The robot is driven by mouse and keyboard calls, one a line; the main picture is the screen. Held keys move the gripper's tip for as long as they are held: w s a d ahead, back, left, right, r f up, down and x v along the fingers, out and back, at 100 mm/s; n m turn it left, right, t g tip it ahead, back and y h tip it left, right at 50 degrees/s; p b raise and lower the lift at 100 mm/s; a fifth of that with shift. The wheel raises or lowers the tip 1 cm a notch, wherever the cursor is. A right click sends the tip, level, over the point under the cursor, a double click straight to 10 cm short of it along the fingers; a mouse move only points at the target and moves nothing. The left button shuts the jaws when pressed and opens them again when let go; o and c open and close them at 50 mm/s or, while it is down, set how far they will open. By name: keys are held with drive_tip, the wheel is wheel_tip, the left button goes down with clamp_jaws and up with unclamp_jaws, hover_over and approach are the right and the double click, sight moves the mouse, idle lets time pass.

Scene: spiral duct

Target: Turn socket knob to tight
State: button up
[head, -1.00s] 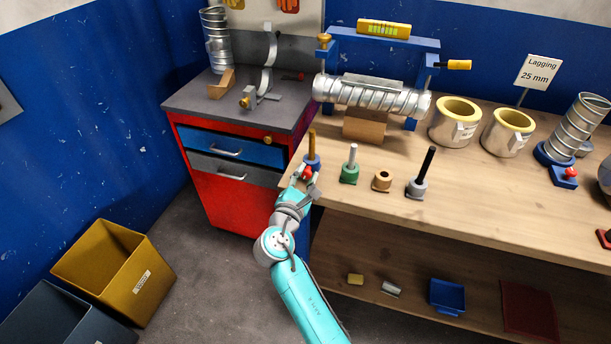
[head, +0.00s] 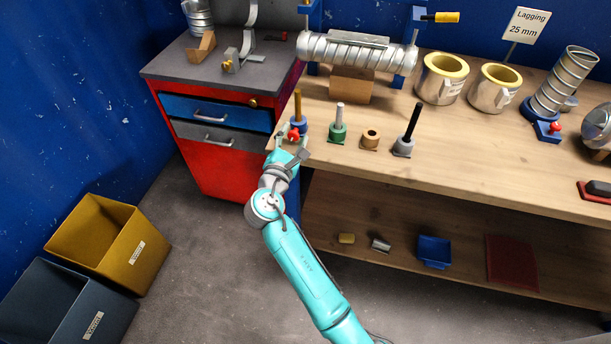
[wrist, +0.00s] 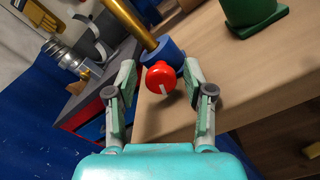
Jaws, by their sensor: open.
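A red knob (wrist: 160,78) with a white mark sits on the side of a blue socket (wrist: 166,54) that holds an upright brass rod (wrist: 124,20). In the head view, the red knob (head: 293,134) faces the front left edge of the wooden bench, with the brass rod (head: 298,105) above it. My gripper (wrist: 160,76) is open, with one finger on each side of the knob. A small gap shows between each finger and the knob in the wrist view. In the head view my gripper (head: 288,142) partly covers the socket.
A green socket (head: 338,133) with a pale rod, a tan socket (head: 370,138) and a grey socket (head: 404,146) with a black rod stand to the right. The red cabinet (head: 222,165) is close on the left. Another red knob (head: 555,126) is by the leaning duct.

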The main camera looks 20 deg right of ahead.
drive_tip(key=shift+f, duration=0.15)
drive_tip(key=n, duration=0.5)
drive_tip(key=s+a+n, duration=0.1)
drive_tip(key=s+a, duration=0.6)
drive_tip(key=s, duration=0.2)
drive_tip(key=s+d+f+m+y, duration=0.2)
drive_tip(key=s+f+m+y, duration=0.1)
drive_tip(key=s+f, duration=0.5)
drive_tip(key=s+d+f+m+y, duration=0.2)
drive_tip(key=s+f+m+y, duration=0.1)
drive_tip(key=s+f, duration=0.5)
drive_tip(key=shift+s+d+g+y, duration=0.15)
drive_tip(key=shift+s+g+y, duration=0.15)
drive_tip(key=shift+s+y, duration=0.45)
drive_tip(key=shift+w, duration=0.25)
